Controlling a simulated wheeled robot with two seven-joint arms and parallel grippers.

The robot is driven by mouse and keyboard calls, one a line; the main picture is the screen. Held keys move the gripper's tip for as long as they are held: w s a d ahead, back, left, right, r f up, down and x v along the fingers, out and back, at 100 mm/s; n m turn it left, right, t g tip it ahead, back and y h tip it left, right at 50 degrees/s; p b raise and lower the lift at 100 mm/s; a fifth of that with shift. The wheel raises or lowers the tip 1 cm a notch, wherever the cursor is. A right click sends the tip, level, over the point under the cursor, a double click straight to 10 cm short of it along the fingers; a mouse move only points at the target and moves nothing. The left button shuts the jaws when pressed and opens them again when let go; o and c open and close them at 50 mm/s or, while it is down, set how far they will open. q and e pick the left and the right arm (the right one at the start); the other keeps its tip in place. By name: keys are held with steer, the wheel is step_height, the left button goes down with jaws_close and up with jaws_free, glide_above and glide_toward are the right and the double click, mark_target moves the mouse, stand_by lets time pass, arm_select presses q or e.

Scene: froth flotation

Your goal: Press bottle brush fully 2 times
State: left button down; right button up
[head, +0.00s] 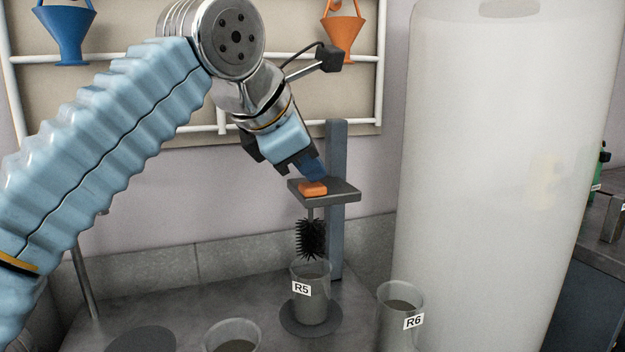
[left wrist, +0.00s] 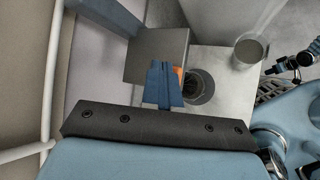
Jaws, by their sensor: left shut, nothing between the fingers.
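The bottle brush (head: 311,238), with black bristles, hangs upright below a dark plate (head: 345,190) on a blue-grey post (head: 336,150). An orange button (head: 313,188) sits on top of the plate. The brush is above the mouth of the beaker marked R5 (head: 311,285). My left gripper (head: 316,174) is shut and empty, its blue fingertips just over the orange button; I cannot tell whether they touch it. In the left wrist view the shut fingers (left wrist: 164,85) cover most of the button (left wrist: 177,71). My right gripper is not in view.
A beaker marked R6 (head: 400,310) stands right of R5, and another beaker (head: 232,338) stands at the front. A large white cylinder (head: 490,180) bounds the right side. Blue (head: 66,30) and orange (head: 342,30) funnels hang on the wall rack.

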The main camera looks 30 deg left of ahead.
mark_target(304, 197)
arm_select(q)
steer(key=shift+f+b, duration=2.3)
steer(key=shift+f, duration=0.6)
stand_by(1.8)
steer(key=shift+r, duration=0.1)
step_height(304, 197, up, 6)
steer(key=p, duration=0.6)
steer(key=shift+f, duration=0.25)
steer(key=shift+r+p, duration=1.1)
steer(key=shift+p, duration=0.05)
steer(key=shift+f, duration=0.15)
steer(key=shift+f, duration=0.3)
